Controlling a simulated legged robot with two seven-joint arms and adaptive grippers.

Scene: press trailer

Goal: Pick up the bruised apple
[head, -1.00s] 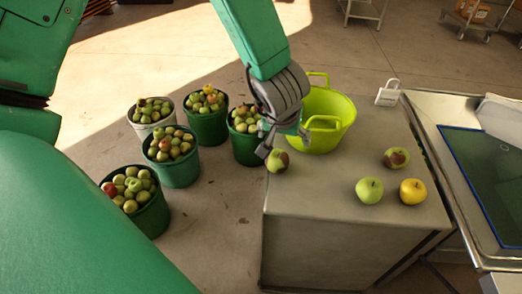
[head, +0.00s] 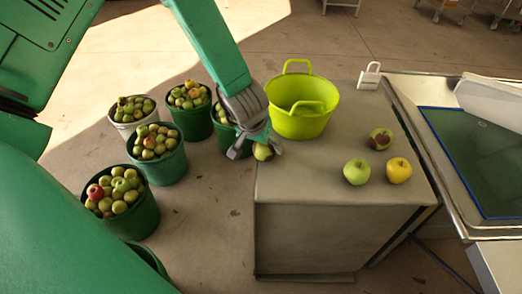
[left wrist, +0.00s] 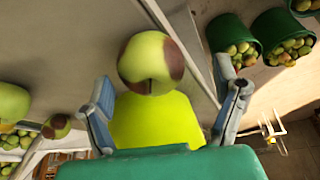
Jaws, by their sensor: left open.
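A green apple with brown bruised patches (left wrist: 150,62) sits near the left edge of the grey table top. In the head view this apple (head: 263,152) is partly hidden by my left gripper (head: 256,146). My left gripper is open, with its fingers on either side of the apple in the left wrist view; I cannot tell whether they touch it. A second green apple with a dark brown patch (head: 381,139) lies farther right. A plain green apple (head: 357,172) and a yellow apple (head: 399,170) lie in front of it. My right gripper is not in view.
A lime-green tub (head: 302,118) stands just behind the gripper on the grey table (head: 320,192). Several buckets of apples, one a dark green bucket (head: 134,219), stand on the floor at left. A metal-framed basin (head: 457,216) stands at right.

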